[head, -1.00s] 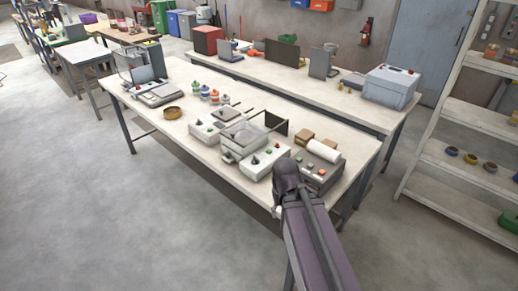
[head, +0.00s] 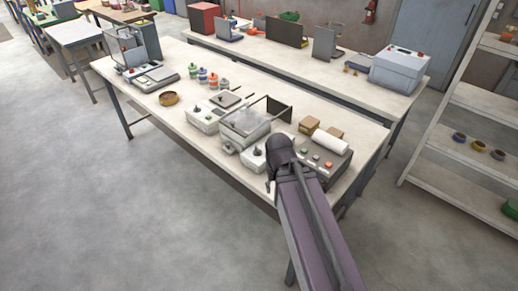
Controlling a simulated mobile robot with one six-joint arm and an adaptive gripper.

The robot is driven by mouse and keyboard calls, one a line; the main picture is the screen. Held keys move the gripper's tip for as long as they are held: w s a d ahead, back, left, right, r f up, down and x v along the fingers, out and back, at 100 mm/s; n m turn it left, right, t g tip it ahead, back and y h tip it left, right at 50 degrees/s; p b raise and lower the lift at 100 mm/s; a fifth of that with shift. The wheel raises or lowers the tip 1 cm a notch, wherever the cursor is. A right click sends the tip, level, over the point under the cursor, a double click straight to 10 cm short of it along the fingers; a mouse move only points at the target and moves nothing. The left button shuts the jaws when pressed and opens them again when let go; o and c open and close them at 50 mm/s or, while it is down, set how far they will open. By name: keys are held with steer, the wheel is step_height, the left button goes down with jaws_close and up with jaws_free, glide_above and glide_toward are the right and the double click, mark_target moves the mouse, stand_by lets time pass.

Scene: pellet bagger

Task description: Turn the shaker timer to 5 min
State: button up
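A pale machine with an open-topped tray and raised bar frame (head: 244,127), which looks like the shaker, stands on the near bench. Its lower front carries a control panel with a dark knob (head: 257,152), likely the timer. The dial marks and the knob's setting are too small to read. My arm reaches up from the bottom of the head view, and its dark rounded joint covers the panel's right side.
A grey unit with a white roll and coloured buttons (head: 322,160) stands close right of my arm. A pale device with a small knob (head: 202,117) is on the left. The floor (head: 110,220) before the bench is clear.

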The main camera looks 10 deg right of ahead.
step_height(320, 180, up, 4)
steer(key=r+n+p, duration=0.1)
steer(key=p, duration=0.4)
glide_above(258, 149)
steer(key=shift+s+f, duration=0.15)
steer(key=shift+f, duration=0.1)
steer(key=shift+f+b, duration=0.1)
steer(key=shift+b, duration=0.25)
step_height(258, 149, down, 14)
steer(key=b, duration=1.3)
steer(key=shift+r+b, duration=0.2)
steer(key=shift+b, duration=0.1)
